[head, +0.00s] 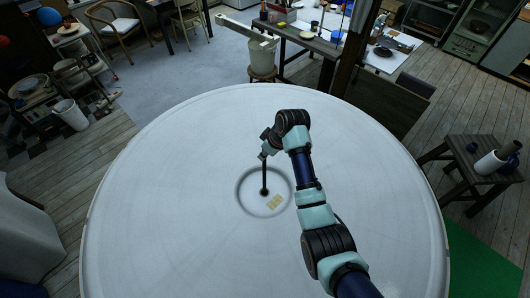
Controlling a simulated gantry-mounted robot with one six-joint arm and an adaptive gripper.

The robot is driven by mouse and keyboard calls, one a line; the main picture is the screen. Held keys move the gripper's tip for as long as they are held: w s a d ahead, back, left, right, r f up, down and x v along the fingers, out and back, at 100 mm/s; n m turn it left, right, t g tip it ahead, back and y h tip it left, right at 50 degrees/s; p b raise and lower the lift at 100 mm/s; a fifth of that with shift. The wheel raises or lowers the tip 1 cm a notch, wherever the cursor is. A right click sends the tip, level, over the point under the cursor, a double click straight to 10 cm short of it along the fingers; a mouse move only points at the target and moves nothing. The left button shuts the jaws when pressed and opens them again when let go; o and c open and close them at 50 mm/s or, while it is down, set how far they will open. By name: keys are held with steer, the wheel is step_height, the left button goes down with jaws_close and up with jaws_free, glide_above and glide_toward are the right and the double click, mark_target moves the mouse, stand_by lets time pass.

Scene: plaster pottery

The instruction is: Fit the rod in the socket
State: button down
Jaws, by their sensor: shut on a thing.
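In the head view my gripper (265,155) hangs over the middle of the round white table. It is shut on a thin dark rod (265,174), which points down and looks near upright. The rod's lower end meets a small dark round spot (264,192), which may be the socket, inside a shallow grey ring on the tabletop. At this size I cannot tell whether the rod's tip is inside, touching or just above it.
A small tan patterned piece (274,202) lies just right of the dark spot. The round white table (160,200) is otherwise clear. A dark stool (478,165) with a white cylinder stands off to the right. A workbench (315,40) stands behind.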

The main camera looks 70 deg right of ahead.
steer(key=shift+f+b, duration=0.5)
steer(key=shift+f, duration=0.45)
steer(key=c, duration=1.1)
jaws_free()
steer(key=shift+o, duration=0.2)
steer(key=shift+f, duration=0.1)
steer(key=v, duration=1.2)
steer(key=shift+w, duration=0.15)
